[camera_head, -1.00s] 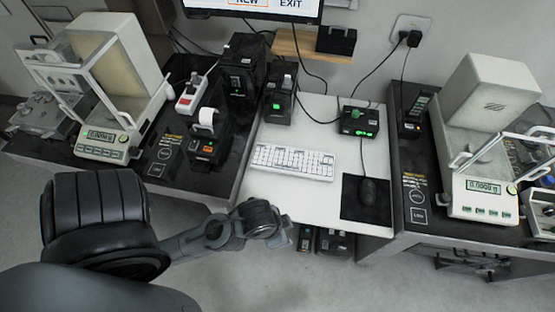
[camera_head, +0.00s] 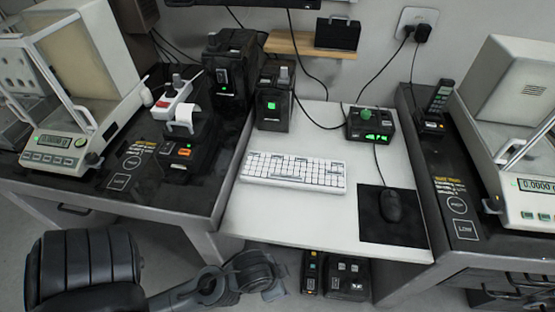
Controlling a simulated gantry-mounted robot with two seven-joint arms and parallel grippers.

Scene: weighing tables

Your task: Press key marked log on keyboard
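The white keyboard (camera_head: 293,172) lies on the white desk (camera_head: 290,222), left of the mouse and in front of the small black devices. Its key legends are too small to read, so I cannot tell which key is marked log. Nothing covers or touches the keyboard.
A black mouse (camera_head: 391,206) lies on a dark mouse pad (camera_head: 408,233). A black box with a green display (camera_head: 371,125) stands behind. Balances stand on the left (camera_head: 62,142) and right (camera_head: 536,184) tables. A black padded, chair-like object (camera_head: 85,270) stands front left.

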